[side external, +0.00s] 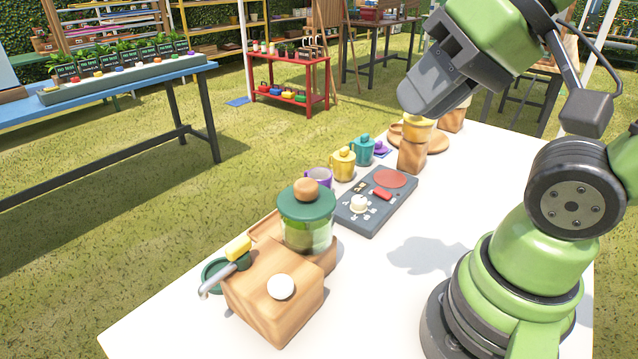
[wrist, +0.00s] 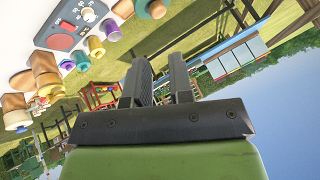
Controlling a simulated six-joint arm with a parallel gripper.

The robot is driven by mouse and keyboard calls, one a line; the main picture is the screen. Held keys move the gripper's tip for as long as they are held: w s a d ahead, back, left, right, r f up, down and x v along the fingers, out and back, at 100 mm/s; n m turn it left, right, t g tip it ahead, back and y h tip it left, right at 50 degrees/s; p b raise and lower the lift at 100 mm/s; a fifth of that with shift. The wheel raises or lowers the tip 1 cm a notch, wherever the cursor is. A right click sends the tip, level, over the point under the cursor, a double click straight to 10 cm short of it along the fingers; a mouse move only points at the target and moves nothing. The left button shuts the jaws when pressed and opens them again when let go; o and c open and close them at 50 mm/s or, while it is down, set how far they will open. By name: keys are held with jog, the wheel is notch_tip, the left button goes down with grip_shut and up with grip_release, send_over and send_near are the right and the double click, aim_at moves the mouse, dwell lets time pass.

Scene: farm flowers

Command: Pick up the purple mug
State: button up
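The purple mug (side external: 319,180) stands on the white table in the side view, left of the grey control panel and partly hidden behind the green-lidded jar. A purple shape (wrist: 112,31) in the wrist view appears to be this mug.
The grey control panel (side external: 360,213) with a red disc lies right of the mugs. A wooden box (side external: 262,300) with a tap and the green-lidded jar (side external: 306,225) stand in front. Wooden blocks (side external: 411,156) stand below my gripper. The table's right front is clear.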

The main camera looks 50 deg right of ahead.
jog(key=o, duration=1.2)
jog(key=shift+w, duration=0.1)
jog(key=m+g+h, duration=0.3)
jog(key=m+h, duration=0.1)
jog(key=h, duration=0.1)
send_over(319, 182)
jog(key=s, duration=0.3)
notch_tip(319, 182, down, 15)
jog(key=shift+g, duration=0.3)
jog(key=x, duration=0.6)
jog(key=a+x, duration=0.1)
jog(key=x, duration=0.3)
jog(key=shift+f, duration=0.1)
jog(key=shift+a+x, duration=0.15)
jog(key=shift+x, duration=1.3)
jog(key=shift+a+x, duration=0.1)
jog(key=shift+x, duration=1.4)
